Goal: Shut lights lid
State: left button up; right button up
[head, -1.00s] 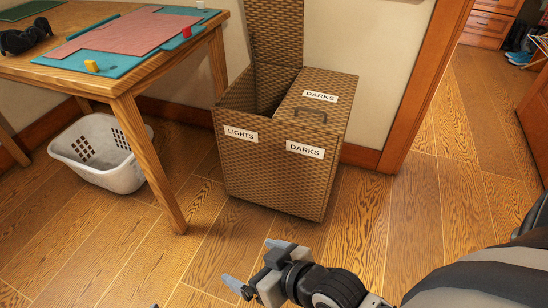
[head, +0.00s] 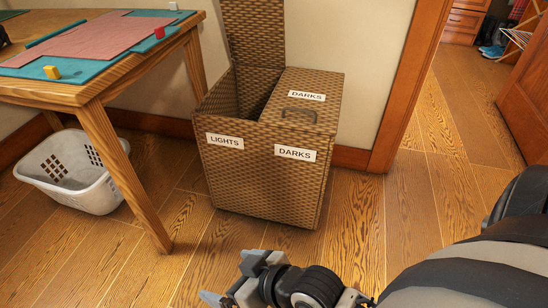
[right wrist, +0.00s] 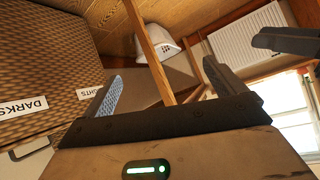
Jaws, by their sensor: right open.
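A brown wicker hamper (head: 258,178) with two compartments stands against the wall in the head view. The lights lid (head: 254,32) on its left compartment is raised upright, and that compartment is open. The darks lid (head: 302,96) on the right lies shut, with a handle on top. My right gripper (head: 228,284) is at the bottom of the head view, in front of the hamper and apart from it. In the right wrist view, its two fingers (right wrist: 190,72) are spread with nothing between them, and the hamper (right wrist: 45,70) shows at left. My left gripper is out of view.
A wooden table (head: 92,98) with a cutting mat and pink cloth stands left of the hamper. A white laundry basket (head: 72,172) sits on the floor under it. A door frame (head: 405,85) is at right. The floor before the hamper is clear.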

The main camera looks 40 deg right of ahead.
aim_at(255, 29)
jog(key=z, duration=0.55)
jog(key=i, duration=0.6)
jog(key=z, duration=0.45)
